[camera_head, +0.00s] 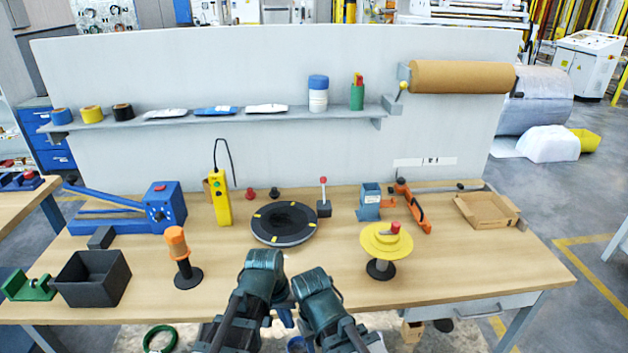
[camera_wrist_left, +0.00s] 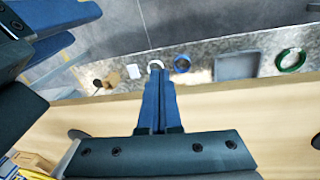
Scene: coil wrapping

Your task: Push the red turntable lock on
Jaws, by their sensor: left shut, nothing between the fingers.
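The black turntable (camera_head: 283,224) with yellow marks lies at the middle of the bench. Just right of it a small black block (camera_head: 323,208) carries an upright lever with a red ball (camera_head: 323,181), which looks like the turntable lock. My left gripper (camera_wrist_left: 160,78) is shut and empty in the left wrist view, its fingers pointing at the bench's front edge and the floor. In the head view both my wrists are side by side at the bottom middle, in front of the turntable. The right fingers cannot be made out.
A yellow disc on a black stand (camera_head: 385,240) is to the right, and an orange-handled tool (camera_head: 178,248) to the left. A yellow control box (camera_head: 221,198) stands behind left of the turntable. Small red (camera_head: 251,194) and black (camera_head: 274,192) knobs are behind it.

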